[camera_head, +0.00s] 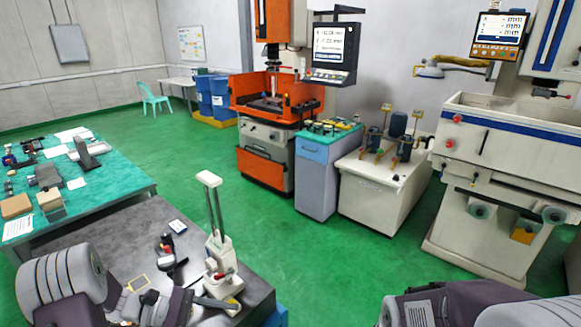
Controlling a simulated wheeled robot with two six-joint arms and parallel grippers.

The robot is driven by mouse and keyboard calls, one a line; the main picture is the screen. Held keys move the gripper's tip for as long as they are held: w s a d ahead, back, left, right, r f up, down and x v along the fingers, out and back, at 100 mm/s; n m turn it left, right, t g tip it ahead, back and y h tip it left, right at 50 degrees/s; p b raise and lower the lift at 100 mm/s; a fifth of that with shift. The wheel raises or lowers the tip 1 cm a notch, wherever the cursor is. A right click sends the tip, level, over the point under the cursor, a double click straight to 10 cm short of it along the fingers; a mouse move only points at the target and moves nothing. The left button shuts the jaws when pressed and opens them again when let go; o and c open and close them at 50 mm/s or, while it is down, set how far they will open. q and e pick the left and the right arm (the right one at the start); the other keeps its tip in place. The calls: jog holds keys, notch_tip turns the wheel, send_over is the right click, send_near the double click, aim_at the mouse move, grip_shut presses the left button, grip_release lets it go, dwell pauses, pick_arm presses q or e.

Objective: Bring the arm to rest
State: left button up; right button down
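My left arm comes in at the lower left, over the near grey-topped table (110,235). Its dark wrist end is low in the picture beside the base of a white upright stand with two posts (217,245). My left gripper (215,303) seems to be at that wrist end; its fingers are not clear enough to tell open from shut, or whether they touch the stand. My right arm shows only as dark and pale links along the bottom right edge. My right gripper is out of the picture.
A dark tool with a red part (172,262) and a small card-like device (177,226) lie on the near table. A green-topped bench (125,183) with blocks and tools stands at left. Orange (263,165) and white (500,150) machines stand behind.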

pick_arm(q)
jog(key=s+d+f+m+g+y+b, duration=0.3)
jog(key=s+d+f+m+g+y, duration=0.25)
jog(key=s+m+y, duration=0.4)
jog(key=w+a+f+m+t+y, duration=0.1)
jog(key=a+f+m+t+y, duration=0.2)
jog(key=a+f+t+y, duration=0.1)
jog(key=a+t+y, duration=0.1)
jog(key=a+t, duration=0.1)
jog(key=a, duration=0.1)
jog(key=shift+w+a+f+m+b, duration=0.25)
jog(key=shift+a+f+m+b, duration=0.05)
jog(key=shift+a+m+b, duration=0.1)
jog(key=shift+s+a, duration=0.1)
jog(key=shift+s, duration=0.05)
dwell(1.1)
